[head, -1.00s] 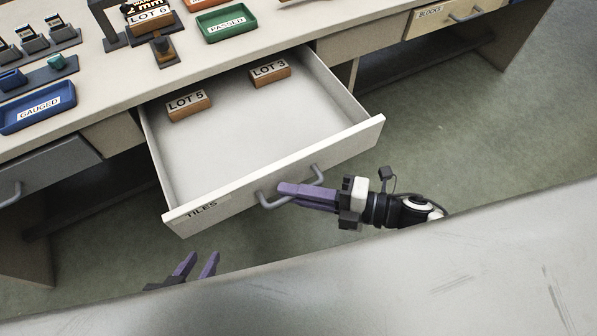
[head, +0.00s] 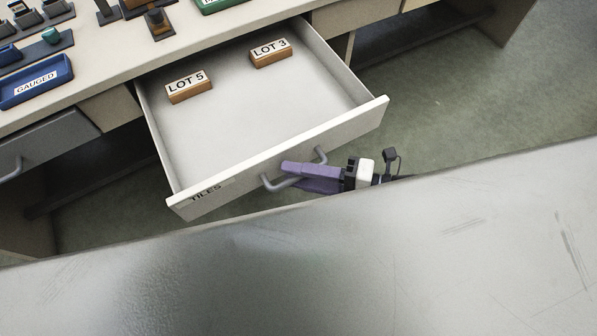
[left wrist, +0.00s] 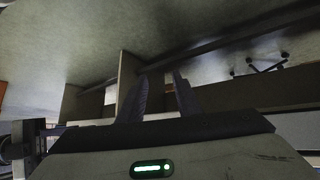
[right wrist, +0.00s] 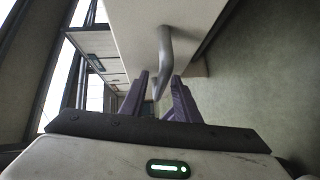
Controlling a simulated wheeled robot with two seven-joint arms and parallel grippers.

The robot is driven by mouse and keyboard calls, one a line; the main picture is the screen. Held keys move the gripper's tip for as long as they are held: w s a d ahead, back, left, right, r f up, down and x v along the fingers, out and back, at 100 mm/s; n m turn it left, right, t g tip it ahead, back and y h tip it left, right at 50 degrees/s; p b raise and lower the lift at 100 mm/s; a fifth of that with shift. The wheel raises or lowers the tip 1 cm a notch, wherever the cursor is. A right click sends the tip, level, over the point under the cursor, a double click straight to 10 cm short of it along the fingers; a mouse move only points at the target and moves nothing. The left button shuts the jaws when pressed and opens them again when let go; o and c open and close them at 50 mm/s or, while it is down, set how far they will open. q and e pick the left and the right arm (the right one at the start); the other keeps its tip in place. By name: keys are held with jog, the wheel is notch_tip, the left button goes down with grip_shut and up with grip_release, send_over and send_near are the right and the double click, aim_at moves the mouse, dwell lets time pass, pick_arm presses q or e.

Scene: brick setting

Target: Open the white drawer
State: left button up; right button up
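The white drawer (head: 280,150), labelled TILES, stands well out from the bench. Two wooden blocks lie in it, LOT 5 (head: 189,88) and LOT 3 (head: 271,54). My right gripper (head: 290,171) is at the grey bar handle (head: 275,187) on the drawer's front. In the right wrist view the fingers (right wrist: 160,76) lie on both sides of the handle (right wrist: 165,45), close about it. My left gripper is out of the head view. In the left wrist view its fingers (left wrist: 159,76) are apart with nothing between them.
The bench top (head: 105,65) holds a blue GAUGED tray (head: 36,86) and a green tray (head: 215,4). A grey drawer (head: 40,155) is shut to the left. A pale scratched surface fills the bottom of the head view and hides what lies behind it. Bare floor shows at right.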

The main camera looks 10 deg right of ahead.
jog(key=v, duration=1)
jog(key=shift+d, duration=0.15)
jog(key=shift+s, duration=0.1)
jog(key=shift+r, duration=0.1)
